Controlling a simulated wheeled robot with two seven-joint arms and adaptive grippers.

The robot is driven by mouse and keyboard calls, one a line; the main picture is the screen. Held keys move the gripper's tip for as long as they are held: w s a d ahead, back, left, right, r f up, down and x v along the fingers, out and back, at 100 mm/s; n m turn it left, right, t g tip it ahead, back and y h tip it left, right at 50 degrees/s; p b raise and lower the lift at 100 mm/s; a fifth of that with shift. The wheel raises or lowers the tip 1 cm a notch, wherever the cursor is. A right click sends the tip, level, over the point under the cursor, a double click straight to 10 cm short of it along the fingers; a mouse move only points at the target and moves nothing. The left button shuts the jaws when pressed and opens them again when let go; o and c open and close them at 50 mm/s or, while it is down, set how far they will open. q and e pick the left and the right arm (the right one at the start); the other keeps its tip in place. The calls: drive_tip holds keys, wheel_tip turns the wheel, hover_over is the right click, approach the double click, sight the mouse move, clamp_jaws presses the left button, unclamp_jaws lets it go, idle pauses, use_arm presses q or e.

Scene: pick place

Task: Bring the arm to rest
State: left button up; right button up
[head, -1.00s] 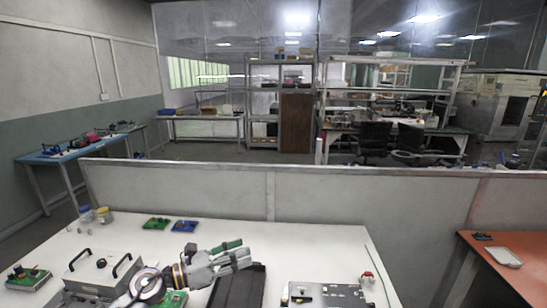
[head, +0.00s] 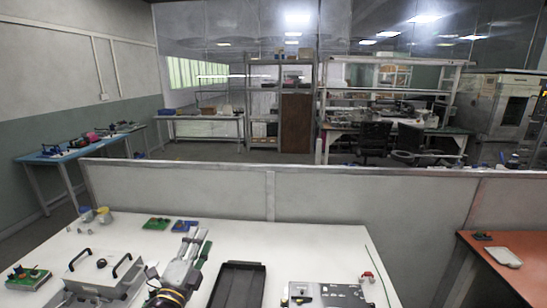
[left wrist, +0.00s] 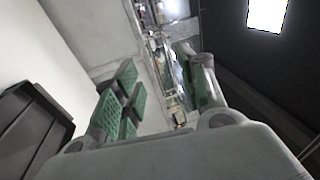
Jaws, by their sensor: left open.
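My left gripper (head: 198,236) is over the white table, its fingers pointing toward the far edge. It is left of the black tray (head: 240,267) and apart from it in the picture. In the left wrist view its green-padded fingers (left wrist: 158,86) are spread with nothing between them. The black tray shows at the left edge of that view (left wrist: 32,122), and it looks empty in the head view. My right gripper is not in view.
A grey case with two black handles (head: 103,271) stands left of my arm. Green and blue boards (head: 157,223) (head: 184,225) lie near the far edge, and a metal panel (head: 327,294) lies right. The white table (head: 315,245) is clear at far right. A low partition (head: 370,195) stands behind.

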use_arm(q)
drive_tip(key=s+a+f+n+g+y, duration=0.3)
drive_tip(key=s+f+n+g, duration=0.1)
drive_tip(key=f+n, duration=0.35)
drive_tip(key=s+a+f+n+g+y, duration=0.35)
drive_tip(key=s+f+n, duration=0.2)
drive_tip(key=f, duration=0.25)
drive_tip(key=s+d+f+n+g+h, duration=0.25)
drive_tip(key=s+f+g, duration=0.2)
drive_tip(key=s, duration=0.35)
drive_tip(key=s+d+f+n+g+h, duration=0.1)
drive_tip(key=s+d+f+n+g, duration=0.25)
drive_tip(key=s, duration=0.55)
wheel_tip(320, 180, down, 34)
drive_tip(key=s+a+m+g, duration=0.1)
drive_tip(key=s+a+g, duration=0.1)
drive_tip(key=s+a+f, duration=0.3)
drive_tip(key=s+f, duration=0.7)
drive_tip(key=s+a+f+g, duration=0.1)
drive_tip(key=s+a+f, duration=0.1)
drive_tip(key=s+f, duration=0.7)
drive_tip(key=shift+s+a+f+m, duration=0.35)
drive_tip(key=shift+s+a+m, duration=0.05)
drive_tip(key=shift+s, duration=0.7)
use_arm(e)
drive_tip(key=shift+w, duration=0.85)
